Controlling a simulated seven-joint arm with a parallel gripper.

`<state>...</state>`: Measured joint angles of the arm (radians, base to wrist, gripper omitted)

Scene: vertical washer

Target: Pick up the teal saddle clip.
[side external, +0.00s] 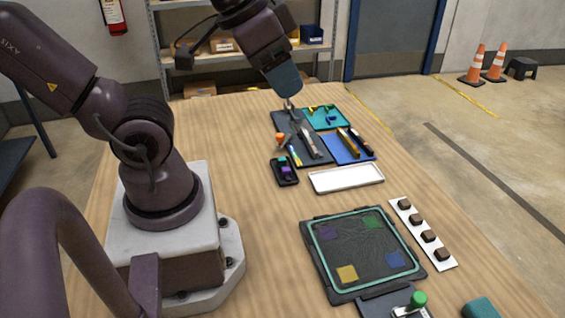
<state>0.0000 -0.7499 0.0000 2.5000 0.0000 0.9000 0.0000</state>
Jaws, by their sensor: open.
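My gripper (289,103) is at the far end of the table, pointing down above a dark grey mat (281,122), left of a teal tray (346,122). Its fingers are small in this view, and it appears open, with nothing visible between them. The teal tray holds several small yellow, green and blue pieces. I cannot make out a teal saddle clip for certain among them. A teal block-like thing (481,308) is partly cut off at the bottom right edge, far from my gripper; I cannot tell what it is.
Tools lie on the dark mat, and a blue mat (335,152) holds bar-shaped items. A small black tray (285,172), a white tray (346,187), a dark framed board (335,288) and a white strip (417,223) with dark blocks stand nearer. The table's left middle is clear.

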